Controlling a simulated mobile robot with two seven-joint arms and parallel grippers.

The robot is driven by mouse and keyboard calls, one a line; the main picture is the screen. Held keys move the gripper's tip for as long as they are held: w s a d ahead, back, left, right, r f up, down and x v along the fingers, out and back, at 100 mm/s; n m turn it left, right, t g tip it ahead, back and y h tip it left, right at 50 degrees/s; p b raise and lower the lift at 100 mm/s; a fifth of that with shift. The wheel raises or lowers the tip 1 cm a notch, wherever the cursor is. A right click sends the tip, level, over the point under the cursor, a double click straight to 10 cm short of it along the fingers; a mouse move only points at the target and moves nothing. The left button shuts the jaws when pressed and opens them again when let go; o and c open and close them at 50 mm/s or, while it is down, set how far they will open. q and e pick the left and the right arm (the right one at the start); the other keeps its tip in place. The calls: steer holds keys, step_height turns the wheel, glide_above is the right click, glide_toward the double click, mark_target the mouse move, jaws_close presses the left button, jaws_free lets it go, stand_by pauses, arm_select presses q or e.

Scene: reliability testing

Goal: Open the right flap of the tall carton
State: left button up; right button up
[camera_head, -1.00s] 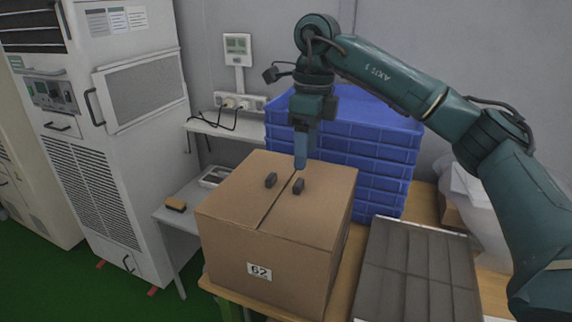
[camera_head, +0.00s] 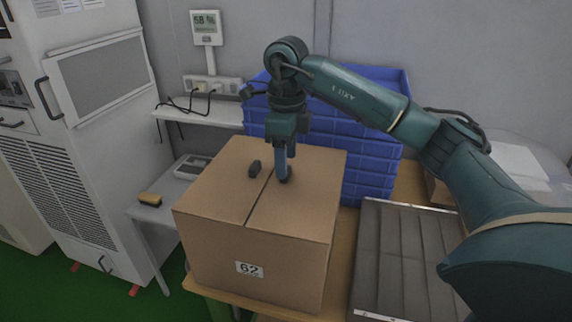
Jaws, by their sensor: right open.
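The tall brown carton (camera_head: 250,255), labelled 62, stands on a wooden table with its top flaps closed and meeting at a centre seam. The right flap (camera_head: 305,205) lies flat and has a small dark handle (camera_head: 287,179). The left flap (camera_head: 222,185) has a matching dark handle (camera_head: 254,168). My right gripper (camera_head: 283,170) is open and points down at the right flap's handle, with its fingers at or around it; contact is hard to tell. The gripper hides part of that handle. My left gripper is not in view.
Stacked blue crates (camera_head: 370,155) stand close behind the carton. A grey ribbed panel (camera_head: 405,260) lies to its right. A small side table with a tan block (camera_head: 150,199) is at left, beside a white cabinet (camera_head: 75,150).

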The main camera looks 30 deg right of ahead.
steer(key=shift+f, duration=1.1)
jaws_close()
